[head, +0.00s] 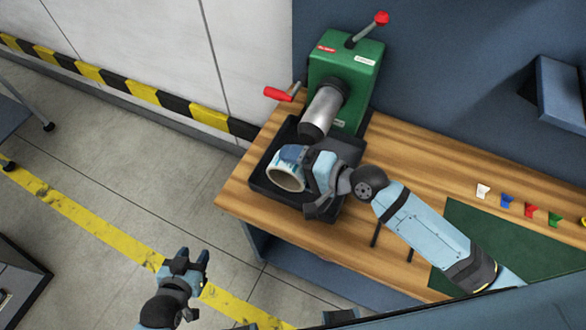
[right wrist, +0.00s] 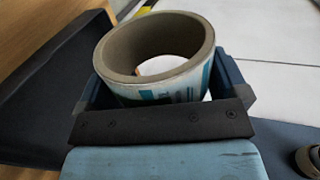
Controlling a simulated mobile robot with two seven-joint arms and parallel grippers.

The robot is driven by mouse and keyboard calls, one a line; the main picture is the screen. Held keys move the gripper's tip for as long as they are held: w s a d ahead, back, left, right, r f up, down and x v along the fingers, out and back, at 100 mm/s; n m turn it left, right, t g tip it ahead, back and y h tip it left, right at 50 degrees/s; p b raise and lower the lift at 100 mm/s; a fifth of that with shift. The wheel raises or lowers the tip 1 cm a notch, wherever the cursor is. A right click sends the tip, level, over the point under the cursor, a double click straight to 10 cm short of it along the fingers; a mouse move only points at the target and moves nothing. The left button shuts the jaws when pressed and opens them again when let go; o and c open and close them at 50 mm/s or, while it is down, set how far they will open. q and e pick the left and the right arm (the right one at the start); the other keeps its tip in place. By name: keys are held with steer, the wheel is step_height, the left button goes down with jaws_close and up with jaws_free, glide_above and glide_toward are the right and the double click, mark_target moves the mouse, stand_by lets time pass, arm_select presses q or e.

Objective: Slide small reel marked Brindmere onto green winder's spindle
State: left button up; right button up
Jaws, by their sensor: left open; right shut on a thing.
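The small reel (head: 286,177) is a short roll with a cardboard core and a white and blue label. My right gripper (head: 304,172) is shut on it, above the black tray. In the right wrist view the reel (right wrist: 160,62) sits between the fingers with its open bore showing. No readable name shows on it. The green winder (head: 352,75) stands behind on the bench, its silver spindle (head: 322,108) with a dark end pointing towards the reel. The reel is in front of the spindle end and appears apart from it. My left gripper (head: 187,258) is open and empty, over the floor.
A black tray (head: 262,184) lies under the spindle on the wooden bench (head: 236,190). The winder has a red-handled crank (head: 277,94) at its left and a red-knobbed lever (head: 381,18) on top. Coloured clips and a green mat (head: 470,225) are at the right.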

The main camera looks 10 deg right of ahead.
mark_target(336, 112)
steer(key=shift+w+d+f+b, duration=0.1)
steer(key=shift+w+d+b, duration=0.85)
steer(key=shift+w+b, duration=0.4)
steer(key=shift+w+d+r+b, duration=0.1)
steer(key=shift+w+d+b, duration=0.8)
steer(key=shift+w+b, duration=0.5)
steer(key=shift+w+d+f+b, duration=0.1)
steer(key=shift+w+d+b, duration=0.85)
steer(key=shift+w+b, duration=0.4)
steer(key=shift+w+d, duration=0.15)
steer(key=shift+w, duration=0.2)
steer(key=shift+w+d, duration=0.45)
steer(key=shift+w, duration=0.2)
steer(key=shift+w+d, duration=0.4)
steer(key=shift+w, duration=0.2)
steer(key=shift+w+d+b, duration=0.45)
steer(key=shift+w+d, duration=0.15)
steer(key=shift+w, duration=0.3)
steer(key=shift+w+d+b, duration=0.45)
steer(key=shift+w+d, duration=0.15)
steer(key=shift+w, duration=0.25)
steer(key=o, duration=0.6)
